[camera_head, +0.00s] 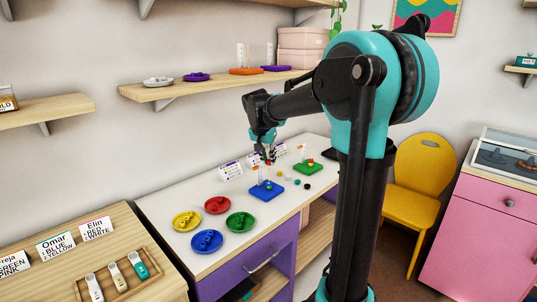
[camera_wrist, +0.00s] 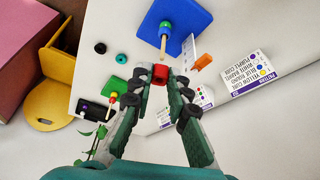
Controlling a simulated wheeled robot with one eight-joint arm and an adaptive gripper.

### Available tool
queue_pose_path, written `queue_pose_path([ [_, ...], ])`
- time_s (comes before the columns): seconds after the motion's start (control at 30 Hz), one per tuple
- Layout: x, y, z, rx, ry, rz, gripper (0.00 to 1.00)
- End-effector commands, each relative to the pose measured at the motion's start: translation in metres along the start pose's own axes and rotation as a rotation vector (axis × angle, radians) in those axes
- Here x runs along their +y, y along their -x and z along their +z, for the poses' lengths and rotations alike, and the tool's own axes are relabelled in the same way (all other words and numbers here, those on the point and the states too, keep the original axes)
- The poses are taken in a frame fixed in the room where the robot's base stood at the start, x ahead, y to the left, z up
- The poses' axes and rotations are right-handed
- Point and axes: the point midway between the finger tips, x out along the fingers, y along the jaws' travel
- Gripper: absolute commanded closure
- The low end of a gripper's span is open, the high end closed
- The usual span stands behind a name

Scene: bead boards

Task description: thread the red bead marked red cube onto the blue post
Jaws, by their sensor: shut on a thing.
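My gripper (camera_wrist: 160,82) is shut on a red bead (camera_wrist: 160,72), which looks like a cube, held between its fingertips. The blue board (camera_wrist: 196,14) lies just beyond the bead in the wrist view. The height gap between bead and post cannot be told. In the head view my gripper (camera_head: 269,158) is above the blue board (camera_head: 274,192), and the bead there is too small to see clearly.
Loose beads, one black (camera_head: 307,186), lie near the boards. Cards (camera_head: 230,171) stand behind. Coloured plates (camera_head: 241,222) fill the table's left.

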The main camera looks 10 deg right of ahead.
Motion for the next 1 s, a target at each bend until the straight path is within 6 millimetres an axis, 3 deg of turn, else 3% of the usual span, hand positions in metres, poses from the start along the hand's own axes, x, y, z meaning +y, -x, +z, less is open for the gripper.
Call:
queue_pose_path([
  [1.0,0.0000,-0.0106,0.0044,0.000,0.000,0.000,0.91],
])
